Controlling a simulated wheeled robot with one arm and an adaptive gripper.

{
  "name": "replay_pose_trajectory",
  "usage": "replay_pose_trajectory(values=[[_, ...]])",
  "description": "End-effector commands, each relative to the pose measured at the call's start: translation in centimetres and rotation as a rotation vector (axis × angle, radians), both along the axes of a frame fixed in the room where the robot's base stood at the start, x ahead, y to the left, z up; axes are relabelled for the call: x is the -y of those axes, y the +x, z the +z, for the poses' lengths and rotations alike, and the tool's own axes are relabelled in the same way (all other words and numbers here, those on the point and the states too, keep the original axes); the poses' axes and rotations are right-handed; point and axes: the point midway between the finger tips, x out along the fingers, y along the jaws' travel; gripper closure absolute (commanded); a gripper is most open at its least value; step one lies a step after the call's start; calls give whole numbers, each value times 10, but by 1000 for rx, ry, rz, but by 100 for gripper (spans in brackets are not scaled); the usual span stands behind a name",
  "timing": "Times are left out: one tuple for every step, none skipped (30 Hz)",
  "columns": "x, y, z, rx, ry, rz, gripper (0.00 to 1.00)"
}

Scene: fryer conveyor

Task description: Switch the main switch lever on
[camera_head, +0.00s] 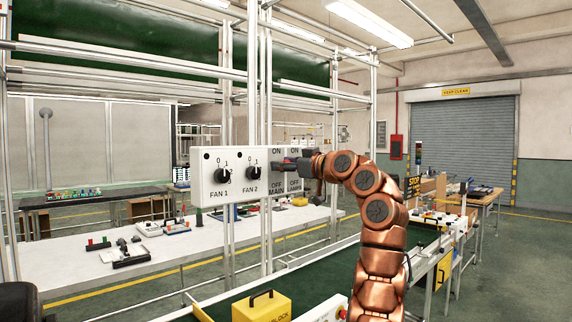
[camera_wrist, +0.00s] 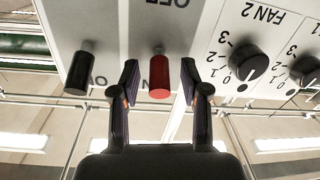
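The main switch lever (camera_wrist: 160,78) has a red grip and stands out from the grey MAIN section of the control panel (camera_head: 214,188). An upside-down OFF label shows above it in the wrist view. My gripper (camera_wrist: 159,88) is open, with one finger on each side of the red lever and a visible gap on both sides. I cannot tell for sure which way the lever is set.
A black lever (camera_wrist: 80,70) stands beside the red one in the wrist view. The FAN 2 knob (camera_wrist: 246,62) and FAN 1 knob (camera_head: 223,175) are on the same panel. Metal posts (camera_head: 266,120) stand behind it. A yellow box (camera_head: 262,306) and green conveyor (camera_head: 325,272) lie below.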

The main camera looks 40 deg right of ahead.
Motion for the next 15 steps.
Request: replay_pose_trajectory(values=[[0, 0, 0, 0, 0, 0, 59], [0, 0, 0, 0, 0, 0, 62], [0, 0, 0, 0, 0, 0, 66], [0, 0, 0, 0, 0, -1, 69], [0, 0, 0, 0, 0, -1, 72], [0, 0, 0, 0, 0, -1, 76], [0, 0, 0, 0, 0, -1, 80], [0, 0, 0, 0, 0, -1, 83], [0, 0, 0, 0, 0, -1, 87], [0, 0, 0, 0, 0, -1, 90], [0, 0, 0, 0, 0, -1, 93], [0, 0, 0, 0, 0, -1, 97], [0, 0, 0, 0, 0, -1, 100], [0, 0, 0, 0, 0, -1, 100], [0, 0, 0, 0, 0, -1, 100]])
